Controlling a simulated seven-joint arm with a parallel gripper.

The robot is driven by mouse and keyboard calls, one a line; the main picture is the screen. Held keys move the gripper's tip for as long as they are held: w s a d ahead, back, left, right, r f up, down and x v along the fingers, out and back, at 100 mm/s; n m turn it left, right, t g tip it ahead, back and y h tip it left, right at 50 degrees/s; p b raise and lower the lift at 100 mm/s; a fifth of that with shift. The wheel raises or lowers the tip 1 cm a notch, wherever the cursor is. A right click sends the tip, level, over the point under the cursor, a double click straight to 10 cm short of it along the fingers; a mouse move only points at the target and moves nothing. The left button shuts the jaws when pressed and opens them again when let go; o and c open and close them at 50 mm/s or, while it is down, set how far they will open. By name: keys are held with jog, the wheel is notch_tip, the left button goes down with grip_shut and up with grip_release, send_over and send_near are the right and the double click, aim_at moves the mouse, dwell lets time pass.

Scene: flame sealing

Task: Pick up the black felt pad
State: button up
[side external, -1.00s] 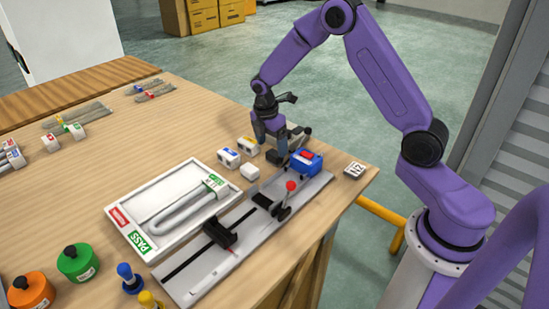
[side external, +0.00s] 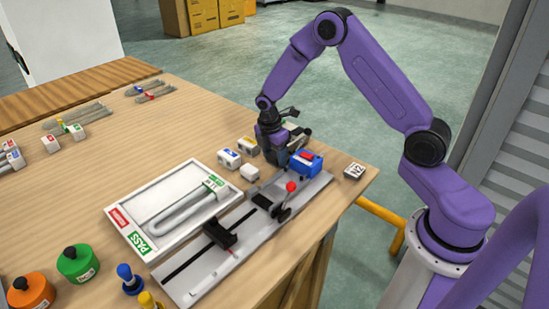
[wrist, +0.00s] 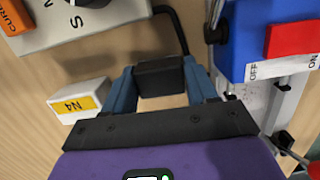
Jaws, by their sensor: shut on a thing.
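In the wrist view, a small black block, which looks like the black felt pad (wrist: 160,79), sits between the two blue fingers of my gripper (wrist: 160,70). The fingers are shut on its left and right sides. In the side view, my gripper (side external: 277,157) is low over the table, just left of the blue box with a red switch (side external: 305,163). The pad is hidden there behind the gripper and box. I cannot tell whether the pad touches the table.
A white block marked N4 (wrist: 82,101) lies close left of my fingers. A black cable (wrist: 178,25) runs close to the right fingertip. A panel with a knob (wrist: 120,15) stands beyond. A metal rail fixture (side external: 195,285) and white tray (side external: 118,212) lie nearer the camera.

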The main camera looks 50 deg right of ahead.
jog(key=shift+r, duration=0.1)
jog(key=shift+r, duration=0.6)
jog(key=s+a+r, duration=0.1)
jog(key=s+r, duration=1)
jog(key=s, duration=0.3)
jog(key=shift+a+r, duration=0.3)
jog(key=shift+o, duration=1.4)
jog(key=shift+c, duration=1.4)
